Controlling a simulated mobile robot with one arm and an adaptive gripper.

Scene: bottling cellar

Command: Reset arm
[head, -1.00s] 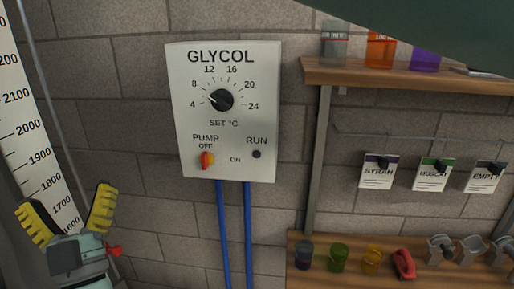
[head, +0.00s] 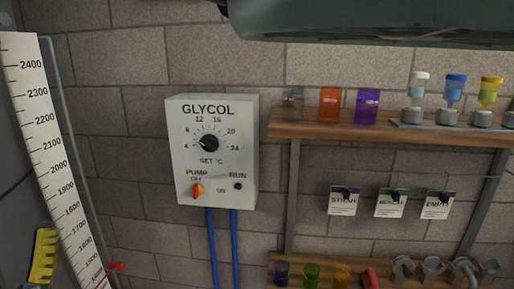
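One yellow and black finger of my gripper (head: 43,258) shows at the lower left corner of the head view, in front of the white scale. The other finger and the gripper body are out of the picture. The visible finger leans outward with no second finger close beside it, so the gripper looks open. Nothing is seen held. The glycol box (head: 213,150) hangs on the wall to the right of the finger, apart from it. Its dial points near 4 and its red and yellow pump switch is by OFF.
A tall white scale (head: 58,165) stands at the left. Blue pipes (head: 222,245) run down from the box. An upper shelf (head: 400,134) holds coloured containers, with hanging tags (head: 390,203) below. A lower shelf (head: 325,262) holds cups and fittings. A green shape crosses the top.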

